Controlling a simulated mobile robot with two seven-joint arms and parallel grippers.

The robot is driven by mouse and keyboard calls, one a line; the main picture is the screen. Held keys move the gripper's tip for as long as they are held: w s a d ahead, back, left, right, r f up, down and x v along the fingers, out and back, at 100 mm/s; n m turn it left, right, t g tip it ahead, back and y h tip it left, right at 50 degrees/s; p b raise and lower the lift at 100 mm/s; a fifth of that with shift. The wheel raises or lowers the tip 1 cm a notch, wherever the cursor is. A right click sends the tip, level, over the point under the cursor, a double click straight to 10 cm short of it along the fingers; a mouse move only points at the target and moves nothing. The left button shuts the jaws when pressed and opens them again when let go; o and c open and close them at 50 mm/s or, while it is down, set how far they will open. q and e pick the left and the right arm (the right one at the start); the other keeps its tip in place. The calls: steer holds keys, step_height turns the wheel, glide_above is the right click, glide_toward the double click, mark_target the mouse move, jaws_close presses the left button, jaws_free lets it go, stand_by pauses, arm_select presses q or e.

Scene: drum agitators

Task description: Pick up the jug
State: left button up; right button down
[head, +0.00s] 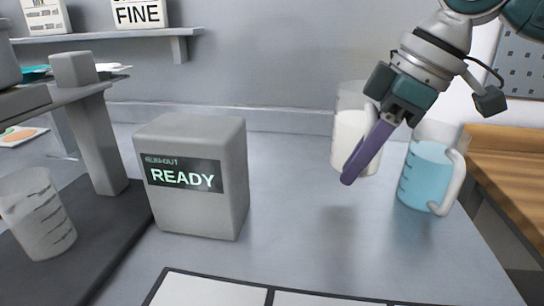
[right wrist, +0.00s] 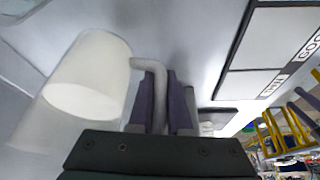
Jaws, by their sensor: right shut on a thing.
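A clear jug with white contents (head: 352,128) is at the back right of the grey bench in the head view, partly hidden by my right gripper (head: 352,176). It also shows at the left of the right wrist view (right wrist: 92,75). There its handle (right wrist: 161,85) passes between the purple fingers of my right gripper (right wrist: 162,100), which is shut on it. I cannot tell whether the jug's base touches the bench. A second jug with blue liquid (head: 427,172) stands just to the right, its handle facing right. My left gripper is out of view.
A grey box reading READY (head: 195,178) stands left of centre. An empty-looking marked jug (head: 38,215) is at the far left on a dark base (head: 88,262). White panels (head: 215,291) lie at the front. The middle of the bench is clear; a wooden surface (head: 515,160) is at right.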

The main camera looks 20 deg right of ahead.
step_height(320, 180, up, 14)
steer(key=p, duration=0.2)
steer(key=shift+r, duration=0.25)
stand_by(0.4)
